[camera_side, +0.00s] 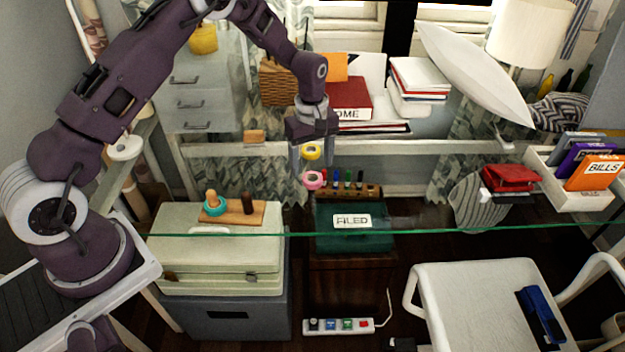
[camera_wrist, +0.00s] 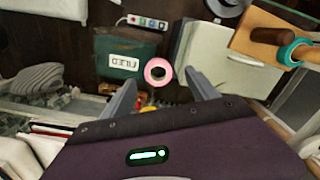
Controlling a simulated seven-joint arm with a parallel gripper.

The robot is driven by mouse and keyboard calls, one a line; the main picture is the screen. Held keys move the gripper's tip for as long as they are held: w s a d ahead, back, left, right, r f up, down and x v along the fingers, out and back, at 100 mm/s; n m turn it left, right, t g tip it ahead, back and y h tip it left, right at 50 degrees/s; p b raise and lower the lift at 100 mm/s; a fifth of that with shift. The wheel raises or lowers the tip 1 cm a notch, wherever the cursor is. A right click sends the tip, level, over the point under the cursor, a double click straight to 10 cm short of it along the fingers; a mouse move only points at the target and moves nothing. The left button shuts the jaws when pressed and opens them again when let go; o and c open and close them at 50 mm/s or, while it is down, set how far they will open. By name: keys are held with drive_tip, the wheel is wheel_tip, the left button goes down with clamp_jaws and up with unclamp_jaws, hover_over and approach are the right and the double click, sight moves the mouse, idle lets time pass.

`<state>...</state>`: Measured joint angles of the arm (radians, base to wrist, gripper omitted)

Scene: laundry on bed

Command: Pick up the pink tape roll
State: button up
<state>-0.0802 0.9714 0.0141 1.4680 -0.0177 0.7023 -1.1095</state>
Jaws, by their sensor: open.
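The pink tape roll (camera_side: 313,186) lies on the glass table near the middle of the side view. It also shows in the wrist view (camera_wrist: 149,66), ahead of my gripper and between the lines of its two fingers. My gripper (camera_side: 313,164) points down with its fingers apart and nothing held; it also shows in the wrist view (camera_wrist: 160,80). A yellow tape roll (camera_side: 311,153) shows just behind the pink one, between the fingers in the side view. In the wrist view, my gripper's body hides most of the yellow roll (camera_wrist: 148,109).
A wooden stand (camera_side: 245,214) with two pegs, one carrying a teal tape roll (camera_side: 214,210), stands to the left. A pen holder (camera_side: 348,190) is just right of the pink roll. Books (camera_side: 350,98) lie behind; a red stapler (camera_side: 512,178) and file tray (camera_side: 575,200) are right.

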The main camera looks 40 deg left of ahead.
sight(313, 173)
drive_tip(key=f, duration=0.5)
drive_tip(key=shift+w+a, duration=0.2)
drive_tip(key=shift+w, duration=0.1)
drive_tip(key=shift+r, duration=0.1)
drive_tip(key=c, duration=1.4)
wheel_tip(313, 173, up, 10)
drive_tip(key=f, duration=0.1)
drive_tip(key=s+a+r, duration=0.1)
drive_tip(key=s, duration=0.5)
drive_tip(key=s+a+r, duration=0.1)
drive_tip(key=s, duration=0.5)
drive_tip(key=s+a+r, duration=0.1)
drive_tip(key=s, duration=0.5)
drive_tip(key=shift+a+r, duration=0.1)
drive_tip(key=shift+a, duration=0.15)
